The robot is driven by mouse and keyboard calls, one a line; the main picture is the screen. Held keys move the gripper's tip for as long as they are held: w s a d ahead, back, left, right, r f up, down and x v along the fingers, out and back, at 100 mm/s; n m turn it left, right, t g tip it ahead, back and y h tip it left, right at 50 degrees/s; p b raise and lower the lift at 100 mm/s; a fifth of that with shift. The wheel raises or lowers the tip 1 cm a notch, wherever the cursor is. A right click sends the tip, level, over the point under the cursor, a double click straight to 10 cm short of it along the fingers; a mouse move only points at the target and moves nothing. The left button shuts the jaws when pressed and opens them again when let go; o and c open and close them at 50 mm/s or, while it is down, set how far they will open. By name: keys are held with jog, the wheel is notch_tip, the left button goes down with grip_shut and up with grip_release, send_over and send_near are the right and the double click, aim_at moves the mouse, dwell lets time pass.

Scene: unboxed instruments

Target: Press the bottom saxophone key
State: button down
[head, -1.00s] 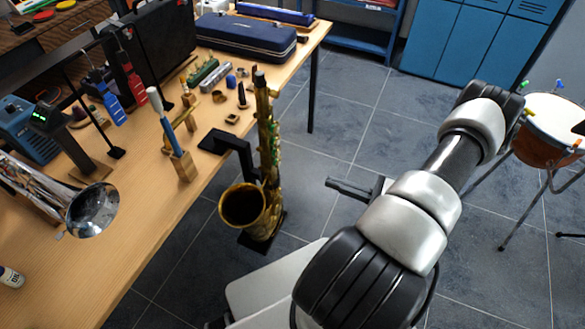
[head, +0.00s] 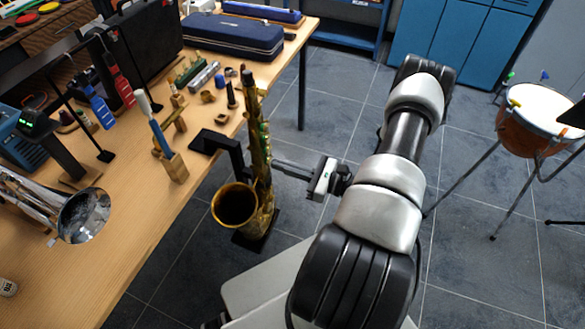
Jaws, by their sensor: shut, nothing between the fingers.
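The brass saxophone (head: 256,150) stands upright on a black stand beside the table edge, its bell (head: 236,204) open toward me at the lower left. Green-tinted keys run along the right side of its body. Which one is the bottom key is too small to tell. My gripper (head: 276,164) is shut and empty. It points left, with its fingertips at the right side of the saxophone body, above the bell's level. I cannot tell whether the tips touch a key.
The wooden table (head: 120,260) fills the left, with a silver trumpet (head: 75,212), a blue case (head: 232,36) and small parts on it. A drum (head: 540,120) on thin legs stands at the right.

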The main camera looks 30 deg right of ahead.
dwell(0.3)
jog(key=shift+b+x, duration=0.3)
jog(key=shift+x, duration=0.85)
jog(key=shift+a+r, duration=0.1)
jog(key=shift+a, duration=0.05)
jog(key=v, duration=1.4)
jog(key=shift+d+b, duration=0.35)
jog(key=shift+s, duration=0.1)
